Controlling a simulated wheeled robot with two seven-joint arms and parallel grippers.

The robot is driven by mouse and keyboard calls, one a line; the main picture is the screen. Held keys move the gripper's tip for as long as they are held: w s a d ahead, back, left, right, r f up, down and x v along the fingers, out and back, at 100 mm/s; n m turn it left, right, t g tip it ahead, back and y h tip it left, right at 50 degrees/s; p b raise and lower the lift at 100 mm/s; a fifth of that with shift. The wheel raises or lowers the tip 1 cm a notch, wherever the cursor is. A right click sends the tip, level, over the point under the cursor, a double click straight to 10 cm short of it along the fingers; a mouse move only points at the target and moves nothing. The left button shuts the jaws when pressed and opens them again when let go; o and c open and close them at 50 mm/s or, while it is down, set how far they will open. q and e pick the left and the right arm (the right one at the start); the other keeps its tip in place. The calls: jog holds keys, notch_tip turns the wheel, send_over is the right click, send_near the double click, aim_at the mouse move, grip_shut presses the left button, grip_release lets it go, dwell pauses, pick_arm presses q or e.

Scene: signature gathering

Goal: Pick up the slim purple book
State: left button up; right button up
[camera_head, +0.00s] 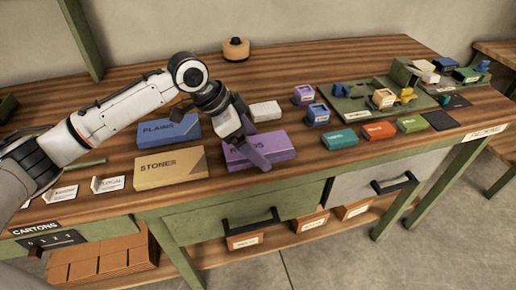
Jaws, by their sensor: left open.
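The slim purple book (282,146) lies flat on the wooden bench, with partly covered lettering on its top. My left gripper (251,142) reaches in from the left and stands over the left part of the book. Its jaws are open, and its fingers hide some of the book's top and label. I cannot tell whether the fingers touch the book. My right gripper is not in view.
A blue book (160,133) and a tan book (165,169) lie left of the purple one. A white block (265,111) sits behind it. Teal (341,138), red (379,131) and green (410,124) blocks lie to the right. A green tray (350,108) holds small parts.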

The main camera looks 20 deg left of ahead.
pick_arm(q)
jog(key=shift+c, duration=0.4)
jog(key=shift+r, duration=0.1)
jog(key=c, duration=1.2)
